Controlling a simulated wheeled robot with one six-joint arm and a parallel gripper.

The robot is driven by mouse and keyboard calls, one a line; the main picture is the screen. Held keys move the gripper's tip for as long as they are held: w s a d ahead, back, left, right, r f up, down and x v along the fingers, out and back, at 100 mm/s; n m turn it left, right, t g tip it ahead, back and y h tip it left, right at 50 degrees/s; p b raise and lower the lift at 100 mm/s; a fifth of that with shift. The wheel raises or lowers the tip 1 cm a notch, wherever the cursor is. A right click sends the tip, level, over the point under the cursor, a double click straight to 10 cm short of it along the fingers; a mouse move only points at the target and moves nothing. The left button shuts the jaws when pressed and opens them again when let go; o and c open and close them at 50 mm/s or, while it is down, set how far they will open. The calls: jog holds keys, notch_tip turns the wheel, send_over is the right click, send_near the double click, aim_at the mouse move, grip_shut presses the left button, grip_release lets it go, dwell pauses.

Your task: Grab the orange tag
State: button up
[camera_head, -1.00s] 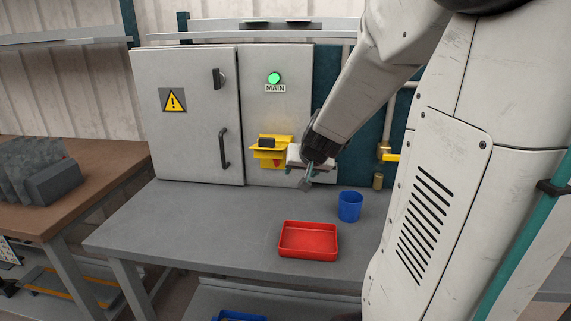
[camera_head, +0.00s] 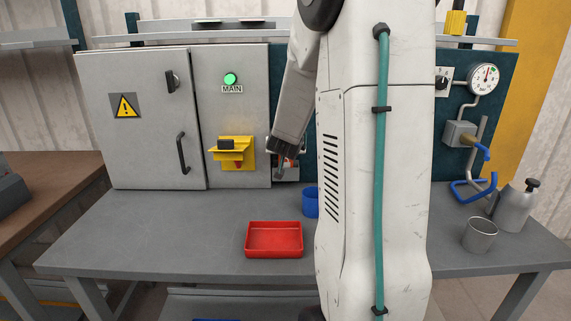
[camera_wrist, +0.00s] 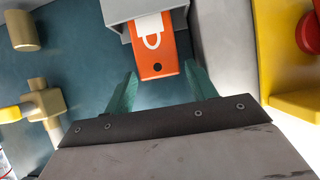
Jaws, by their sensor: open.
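The orange tag (camera_wrist: 158,57), with a white padlock symbol and a dark hole near one end, shows in the wrist view, partly inside a light grey holder (camera_wrist: 118,13). My gripper (camera_wrist: 164,88) is open, its two green fingers apart and pointing toward the tag, with the tag's holed end lying between and just beyond them. Nothing is between the fingers close to the palm. In the head view my gripper (camera_head: 282,170) is small at the panel, and the tag is hidden there.
A yellow bracket with a red part (camera_head: 233,153) is close to the left of my gripper. Brass fittings (camera_wrist: 42,103) show in the wrist view. On the bench are a red tray (camera_head: 274,240), a blue cup (camera_head: 310,203), a metal cup (camera_head: 479,235) and a grey bottle (camera_head: 515,207).

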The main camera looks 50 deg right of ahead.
jog(key=shift+w+d+f, duration=0.15)
jog(key=shift+w+d, duration=0.05)
jog(key=shift+d, duration=0.05)
jog(key=c, duration=1)
